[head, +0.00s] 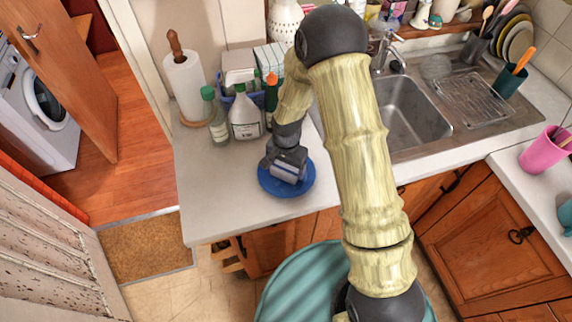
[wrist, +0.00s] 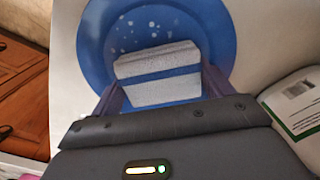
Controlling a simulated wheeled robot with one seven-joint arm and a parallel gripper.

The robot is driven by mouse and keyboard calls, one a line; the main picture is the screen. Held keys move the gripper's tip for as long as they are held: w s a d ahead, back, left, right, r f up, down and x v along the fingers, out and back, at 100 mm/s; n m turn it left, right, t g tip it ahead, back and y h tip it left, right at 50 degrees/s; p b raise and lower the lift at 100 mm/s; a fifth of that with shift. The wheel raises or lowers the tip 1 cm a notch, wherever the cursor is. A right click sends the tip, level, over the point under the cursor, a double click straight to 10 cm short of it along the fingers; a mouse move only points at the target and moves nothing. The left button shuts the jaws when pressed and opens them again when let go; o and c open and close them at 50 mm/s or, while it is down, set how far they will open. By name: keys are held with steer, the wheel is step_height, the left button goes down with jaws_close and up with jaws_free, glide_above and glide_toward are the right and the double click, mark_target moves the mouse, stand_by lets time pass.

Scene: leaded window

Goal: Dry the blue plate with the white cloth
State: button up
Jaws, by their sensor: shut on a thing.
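The blue plate (head: 302,184) lies on the white counter left of the sink; it fills the upper middle of the wrist view (wrist: 107,35). Pale droplet-like spots show on the plate, mostly left of and above the cloth. The white cloth (wrist: 158,92), a folded block with a blue band, is between the fingers of my gripper (wrist: 158,88). My gripper is shut on the cloth and is over the plate. The cloth also shows in the head view (head: 286,172). It seems to rest on the plate, but its underside is hidden.
Behind the plate stand a white spray bottle (head: 244,115), a green-capped bottle (head: 216,118) and a paper towel roll (head: 187,86). The metal sink (head: 415,112) is to the right. The counter (head: 215,190) is bare left of the plate, and its front edge is close.

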steer(key=shift+s+d, duration=0.45)
steer(key=shift+s, duration=0.15)
steer(key=shift+w, duration=0.1)
steer(key=shift+w+a, duration=0.6)
steer(key=shift+w, duration=0.2)
steer(key=shift+s, duration=0.1)
steer(key=shift+s+d, duration=0.6)
steer(key=shift+s, duration=0.2)
steer(key=shift+w+a, duration=0.3)
steer(key=shift+w, duration=0.15)
